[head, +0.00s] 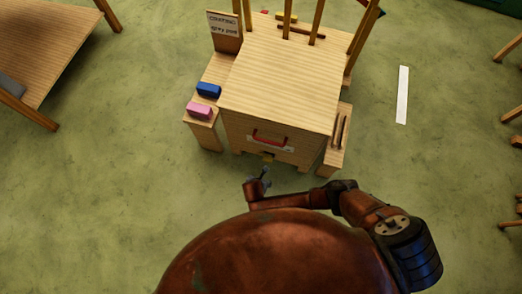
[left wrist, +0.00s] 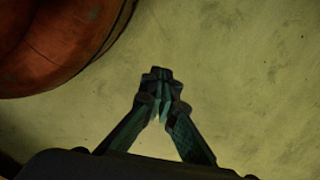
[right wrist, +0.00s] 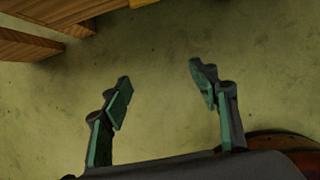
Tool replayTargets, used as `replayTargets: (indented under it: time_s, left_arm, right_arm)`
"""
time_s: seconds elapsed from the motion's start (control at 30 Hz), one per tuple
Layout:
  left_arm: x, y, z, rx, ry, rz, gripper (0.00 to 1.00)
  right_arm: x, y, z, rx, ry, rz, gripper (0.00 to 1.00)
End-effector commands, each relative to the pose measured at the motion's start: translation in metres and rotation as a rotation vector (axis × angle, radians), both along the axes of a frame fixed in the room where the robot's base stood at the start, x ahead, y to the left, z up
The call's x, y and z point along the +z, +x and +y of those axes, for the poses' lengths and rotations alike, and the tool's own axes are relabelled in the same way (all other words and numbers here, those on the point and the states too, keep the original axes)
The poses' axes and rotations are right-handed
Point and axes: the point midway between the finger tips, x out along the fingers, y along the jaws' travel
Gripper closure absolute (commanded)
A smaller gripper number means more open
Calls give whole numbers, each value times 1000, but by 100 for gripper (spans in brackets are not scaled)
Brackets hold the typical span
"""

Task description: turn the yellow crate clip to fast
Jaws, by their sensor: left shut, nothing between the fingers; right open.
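The yellow crate clip (head: 268,156) is a small block low on the front face of the wooden crate (head: 280,75), below a red handle. Its exact turn is too small to tell. My right gripper (head: 263,174) is just in front of and below the clip, apart from it. In the right wrist view my right gripper (right wrist: 163,88) is open and empty. A bit of yellow (right wrist: 143,2), likely the clip, is cut by the top edge there. My left gripper (left wrist: 157,90) is shut and empty over bare floor; the head view does not show it.
A red handle (head: 268,137) sits on a pale plate above the clip. Blue (head: 208,90) and pink (head: 199,110) blocks lie on a left side ledge. A right ledge (head: 336,150) holds dark rods. Green floor in front is clear; another wooden table (head: 55,45) stands far left.

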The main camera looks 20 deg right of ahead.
Motion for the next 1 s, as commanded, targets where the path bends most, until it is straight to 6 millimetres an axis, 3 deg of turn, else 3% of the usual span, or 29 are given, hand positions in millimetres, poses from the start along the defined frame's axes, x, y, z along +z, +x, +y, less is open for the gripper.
replayTargets:
  time_s: [0.17,0.63,1.0]
  left_arm:
    - [16,10,-7,-1,-8,-2,100]
    - [89,35,-25,-1,-32,-2,100]
    - [153,42,-34,2,-50,-3,100]
  right_arm:
    - [-3,25,-18,-4,-1,-1,45]
    - [-4,96,-65,-5,1,0,45]
    - [-36,102,-70,-4,3,3,45]
